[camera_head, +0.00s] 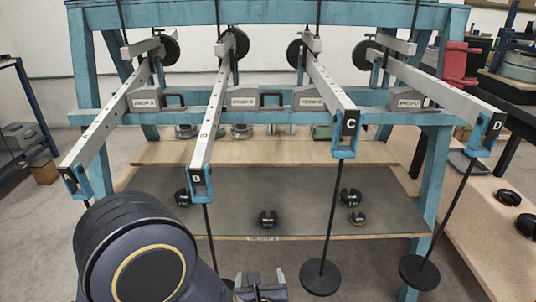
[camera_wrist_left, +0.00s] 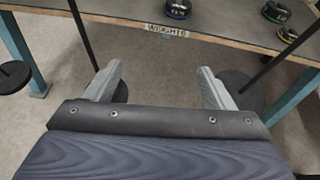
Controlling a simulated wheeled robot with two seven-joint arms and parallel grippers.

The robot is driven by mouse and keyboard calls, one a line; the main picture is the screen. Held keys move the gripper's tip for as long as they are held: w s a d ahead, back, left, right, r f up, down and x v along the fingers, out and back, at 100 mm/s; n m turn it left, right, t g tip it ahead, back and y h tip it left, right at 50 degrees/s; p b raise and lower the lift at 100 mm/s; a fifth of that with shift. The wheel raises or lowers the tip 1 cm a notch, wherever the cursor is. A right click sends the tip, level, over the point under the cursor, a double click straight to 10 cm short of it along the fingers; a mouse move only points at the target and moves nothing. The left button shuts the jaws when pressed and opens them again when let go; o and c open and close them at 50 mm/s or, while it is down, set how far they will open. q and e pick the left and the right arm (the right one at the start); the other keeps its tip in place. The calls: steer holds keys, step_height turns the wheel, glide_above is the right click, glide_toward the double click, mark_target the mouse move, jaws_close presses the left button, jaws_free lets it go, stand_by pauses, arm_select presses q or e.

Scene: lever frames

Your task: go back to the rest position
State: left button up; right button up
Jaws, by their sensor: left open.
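My left gripper (camera_head: 262,289) is low at the bottom edge of the head view, partly cut off, in front of the lever frame (camera_head: 430,190). In the left wrist view its two grey fingers (camera_wrist_left: 158,85) are spread apart, with only floor between them. It is open and empty. My dark left arm fills the lower left of the head view and hides part of the floor and frame. My right gripper is in neither view.
Several grey levers, such as lever C (camera_head: 330,86), slope toward me from the blue frame. Rods with black discs (camera_head: 320,277) hang from them. Black weights (camera_head: 268,219) lie on the grey shelf (camera_head: 300,190). A side bench (camera_head: 480,220) stands at right.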

arm_select(q)
steer(key=s+a+r+n+g+y, duration=0.2)
steer(key=s+a+n+g+y, duration=0.1)
steer(key=a+n, duration=0.55)
steer(key=s+a+r+n+g+y, duration=0.15)
steer(key=a+n+g, duration=0.35)
steer(key=a, duration=0.6)
steer(key=s+a+r+n+g+h, duration=0.1)
steer(key=s+n+h, duration=0.2)
steer(key=s+n, duration=0.45)
steer(key=s+a+n+g+h, duration=0.1)
steer(key=s+n+g+h, duration=0.15)
steer(key=s+n, duration=0.5)
step_height(320, 180, up, 37)
steer(key=d+n+t+h+p, duration=0.2)
steer(key=n+p, duration=0.6)
steer(key=p, duration=2.4)
steer(key=shift+w+d+t+h, duration=0.15)
steer(key=shift+d+t+h, duration=0.25)
steer(key=shift+t+h, duration=0.5)
